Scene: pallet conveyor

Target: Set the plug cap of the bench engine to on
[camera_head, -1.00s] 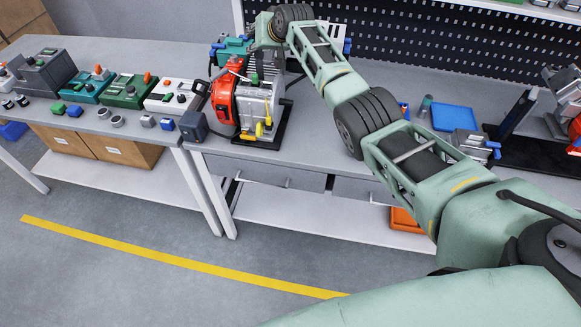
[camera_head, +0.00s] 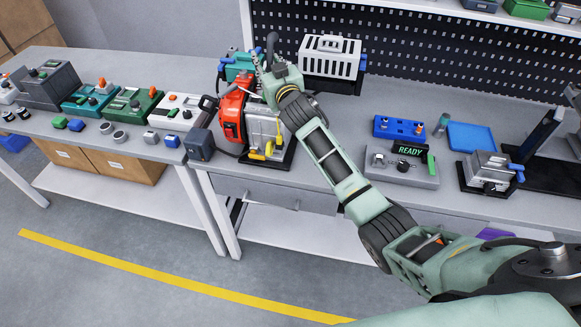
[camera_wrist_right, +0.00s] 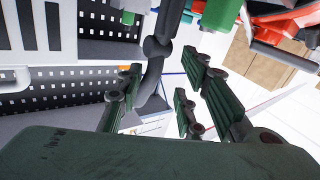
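The bench engine (camera_head: 232,115), with a red-orange housing and a grey metal block, stands on a black base at the left end of the middle bench. My right gripper (camera_head: 264,68) is above and behind its block, pointing away from me, and partly hides the engine's top. In the right wrist view the fingers (camera_wrist_right: 162,85) are spread apart. A dark curved lead (camera_wrist_right: 155,62) with a thicker knob runs in the gap between them; I see no clear grip on it. I cannot tell the plug cap apart or read its setting. My left gripper is not in view.
A white slotted box (camera_head: 330,57) stands right of the gripper, close to it. A teal device (camera_head: 241,66) is behind the engine. A dark box (camera_head: 199,143) sits left of the engine. A READY panel (camera_head: 403,168) and a blue tray (camera_head: 470,137) lie farther right.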

